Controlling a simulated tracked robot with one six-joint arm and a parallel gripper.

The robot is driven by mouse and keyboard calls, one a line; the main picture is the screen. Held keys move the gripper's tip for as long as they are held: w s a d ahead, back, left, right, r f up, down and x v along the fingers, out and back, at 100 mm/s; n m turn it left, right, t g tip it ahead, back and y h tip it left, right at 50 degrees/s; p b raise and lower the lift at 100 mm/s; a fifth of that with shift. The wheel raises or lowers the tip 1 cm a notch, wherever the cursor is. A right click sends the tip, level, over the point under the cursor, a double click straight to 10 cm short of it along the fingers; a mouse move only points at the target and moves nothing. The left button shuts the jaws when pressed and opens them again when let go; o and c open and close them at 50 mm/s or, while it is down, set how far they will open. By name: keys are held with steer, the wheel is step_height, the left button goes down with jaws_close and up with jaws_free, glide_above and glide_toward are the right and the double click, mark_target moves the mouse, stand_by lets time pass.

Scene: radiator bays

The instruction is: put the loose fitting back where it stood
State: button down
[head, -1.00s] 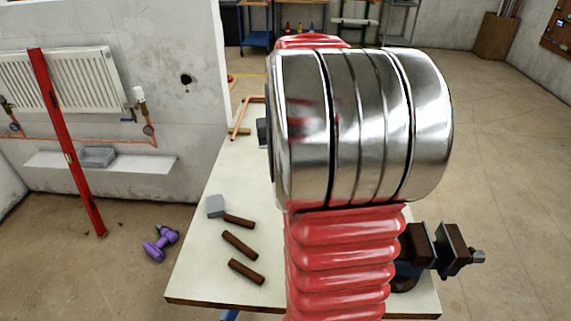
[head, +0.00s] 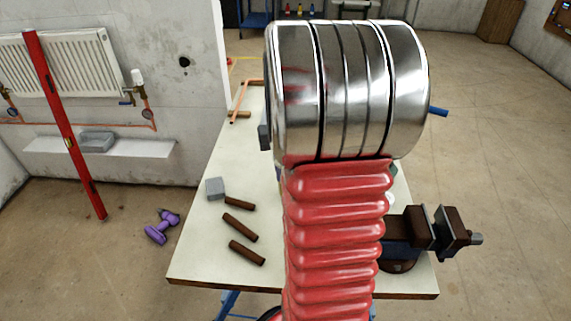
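My arm, a red ribbed sleeve with a thick chrome wrist, fills the middle of the head view and hides my gripper. I cannot see the fingers or anything they may hold. On the left wall hangs a white radiator (head: 72,68). A valve with a white head (head: 138,78) is at its right end, and another valve (head: 8,103) is at its left end. A copper pipe (head: 80,123) runs below. No loose fitting can be made out for certain; part of the bench top is hidden behind my arm.
The workbench (head: 195,262) holds a hammer (head: 216,188), dark brown bars (head: 240,228), a bent copper pipe (head: 235,105) and a vise (head: 415,235). A red level (head: 62,125) leans across the radiator. A purple drill (head: 160,228) lies on the floor. The right floor is clear.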

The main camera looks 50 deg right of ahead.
steer(key=shift+f, duration=0.95)
steer(key=c, duration=1.5)
jaws_free()
step_height(320, 180, up, 14)
steer(key=shift+f, duration=0.15)
